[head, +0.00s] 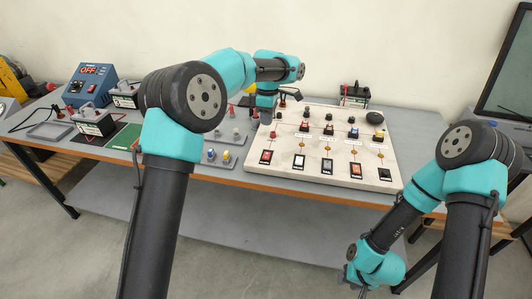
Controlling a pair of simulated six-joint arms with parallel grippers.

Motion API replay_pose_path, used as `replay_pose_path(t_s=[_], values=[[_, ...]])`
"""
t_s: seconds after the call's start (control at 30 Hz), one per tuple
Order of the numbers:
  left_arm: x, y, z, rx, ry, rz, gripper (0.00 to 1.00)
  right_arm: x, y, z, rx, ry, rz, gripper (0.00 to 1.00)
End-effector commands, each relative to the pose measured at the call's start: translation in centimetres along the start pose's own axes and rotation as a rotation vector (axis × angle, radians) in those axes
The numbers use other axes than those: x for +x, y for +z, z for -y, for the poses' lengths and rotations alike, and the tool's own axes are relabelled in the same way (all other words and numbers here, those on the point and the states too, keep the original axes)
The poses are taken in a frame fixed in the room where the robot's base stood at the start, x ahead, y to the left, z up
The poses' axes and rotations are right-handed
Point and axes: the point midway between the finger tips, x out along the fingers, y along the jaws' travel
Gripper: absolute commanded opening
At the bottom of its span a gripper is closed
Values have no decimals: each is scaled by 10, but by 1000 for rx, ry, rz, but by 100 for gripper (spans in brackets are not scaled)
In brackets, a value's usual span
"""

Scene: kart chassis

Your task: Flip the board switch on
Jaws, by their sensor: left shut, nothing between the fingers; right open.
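The white board (330,176) lies on the table and carries a row of rocker switches along its front edge. My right gripper (352,283) is open, low in front of the table and away from the board.
Behind the switches, the board carries several coloured parts. A blue power supply (88,84) showing "OFF" stands at the back left. Black and grey boxes (94,123), a green plate (125,137) and a grey tray (50,131) lie on the left. A dark monitor (510,80) stands at the right.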

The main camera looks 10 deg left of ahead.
Motion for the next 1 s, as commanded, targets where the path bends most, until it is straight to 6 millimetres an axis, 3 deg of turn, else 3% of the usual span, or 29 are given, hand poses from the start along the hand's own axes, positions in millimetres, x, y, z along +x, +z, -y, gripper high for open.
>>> replay_pose_path(t_s=[0.17,0.37,1.0], values=[[3,0,0,1,0,0,0,0,0,0,0,0,0,43],[19,-1,0,2,-2,-1,0,0,0,0,0,0,0,43],[123,-1,0,3,-2,-1,0,0,0,0,0,0,0,43]])
